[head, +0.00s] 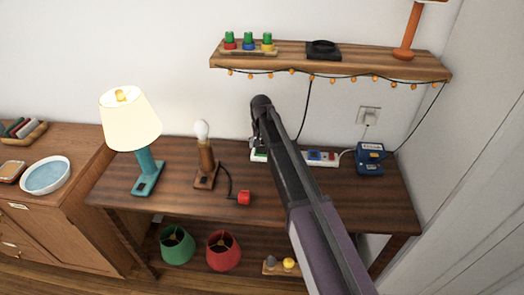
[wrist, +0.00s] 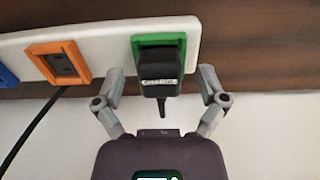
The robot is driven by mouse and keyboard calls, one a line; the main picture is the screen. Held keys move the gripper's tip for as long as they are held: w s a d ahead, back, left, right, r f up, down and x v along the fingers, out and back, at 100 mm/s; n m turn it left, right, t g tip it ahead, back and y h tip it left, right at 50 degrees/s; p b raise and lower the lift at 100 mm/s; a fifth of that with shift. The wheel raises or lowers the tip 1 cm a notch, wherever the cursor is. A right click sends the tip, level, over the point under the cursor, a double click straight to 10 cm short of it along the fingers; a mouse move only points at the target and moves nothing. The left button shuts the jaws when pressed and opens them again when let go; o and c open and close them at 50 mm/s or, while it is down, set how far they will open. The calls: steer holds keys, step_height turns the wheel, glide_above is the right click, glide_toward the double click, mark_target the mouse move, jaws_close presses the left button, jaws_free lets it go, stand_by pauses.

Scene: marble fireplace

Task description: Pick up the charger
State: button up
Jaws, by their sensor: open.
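The charger (wrist: 160,72) is a small black block with pale lettering. In the wrist view it sits in the green socket (wrist: 173,42) of a white power strip (wrist: 103,38). My gripper (wrist: 160,80) is open, with one grey finger on each side of the charger and a visible gap on both sides. In the head view my gripper (head: 259,128) is over the left end of the power strip (head: 325,163), above the back of the table. There my arm hides the middle of the strip, and I cannot make out the charger clearly.
An orange socket (wrist: 58,62) is beside the green one, with a black cord near it. A lamp with a bare bulb (head: 202,133) and a red plug (head: 244,197) are left of my arm; a blue box (head: 370,158) is right. A shelf (head: 290,60) with string lights hangs above.

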stand_by(0.5)
steer(key=c, duration=1.2)
steer(key=shift+r, duration=0.2)
steer(key=shift+c, duration=0.2)
step_height(320, 180, up, 4)
steer(key=p, duration=0.4)
steer(key=shift+f, duration=0.15)
steer(key=s+d, duration=0.2)
steer(key=s, duration=0.5)
steer(key=s+d+r+p, duration=0.1)
steer(key=s+d, duration=0.1)
steer(key=s, duration=0.6)
steer(key=shift+s+d, duration=0.15)
steer(key=shift+d, duration=0.15)
